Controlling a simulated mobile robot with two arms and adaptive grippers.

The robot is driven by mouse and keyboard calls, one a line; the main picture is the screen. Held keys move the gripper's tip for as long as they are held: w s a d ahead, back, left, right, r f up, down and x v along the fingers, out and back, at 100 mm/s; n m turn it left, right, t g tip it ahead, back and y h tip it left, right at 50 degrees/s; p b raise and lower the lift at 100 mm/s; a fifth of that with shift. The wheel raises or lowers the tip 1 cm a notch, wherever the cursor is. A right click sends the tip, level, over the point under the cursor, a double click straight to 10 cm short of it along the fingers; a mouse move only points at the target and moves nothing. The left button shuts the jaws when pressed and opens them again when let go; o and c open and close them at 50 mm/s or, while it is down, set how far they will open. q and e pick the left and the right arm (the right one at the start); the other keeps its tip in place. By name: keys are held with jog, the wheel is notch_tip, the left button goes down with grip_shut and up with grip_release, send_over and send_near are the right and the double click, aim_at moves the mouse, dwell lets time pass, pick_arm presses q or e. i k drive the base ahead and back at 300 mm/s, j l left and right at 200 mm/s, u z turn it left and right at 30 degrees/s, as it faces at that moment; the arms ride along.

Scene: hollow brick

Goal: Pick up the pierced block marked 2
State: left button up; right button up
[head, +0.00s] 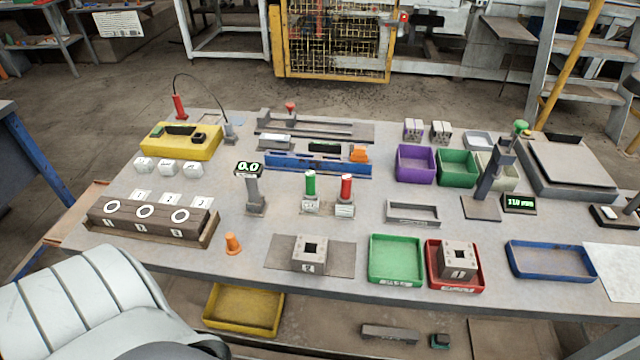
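A grey pierced block (310,254) with a square hole in its top stands on a flat grey mat (344,262) near the front middle of the table. Its front label is small and looks like a 2, but I cannot read it surely. A second, similar pierced block (458,260) stands in the red tray (434,278) to the right; its front mark looks like a 1. Neither of my grippers is in the head view.
The green tray (395,258) stands between the two blocks and looks empty. An orange cone (233,243) stands left of the mat. Red and green cylinders (346,188) on stands are behind it. A blue tray (550,261) is at the right. A white ribbed form fills the lower left.

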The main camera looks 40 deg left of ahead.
aim_at(311, 255)
jog(key=u, duration=1.2)
